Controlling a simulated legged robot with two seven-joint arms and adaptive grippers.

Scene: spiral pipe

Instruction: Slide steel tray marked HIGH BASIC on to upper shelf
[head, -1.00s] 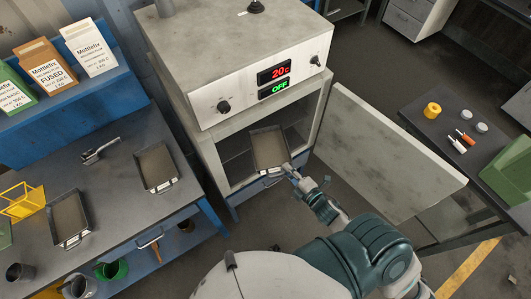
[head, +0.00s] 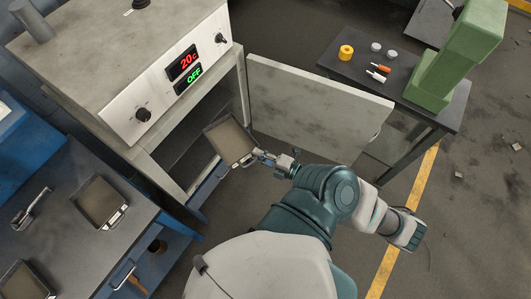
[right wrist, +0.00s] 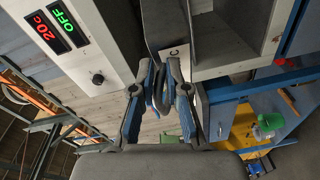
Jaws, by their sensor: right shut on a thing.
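A grey steel tray (head: 231,142) is held in front of the oven opening (head: 190,130), overlapping its right side in the head view. My right gripper (head: 259,155) is shut on the handle at the tray's near end. The right wrist view shows the two fingers (right wrist: 160,100) closed around that handle, beside a pale label (right wrist: 177,52) with only a letter or so readable. The full marking cannot be read. The shelves inside the oven are mostly in shadow, and the tray hides part of the opening. My left gripper is not in view.
The oven (head: 75,50) reads 20c and OFF. Its door (head: 315,105) stands wide open to the right of the opening. Other trays (head: 98,203) lie on the left bench (head: 62,180). A dark table (head: 350,55) with small items stands beyond the door.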

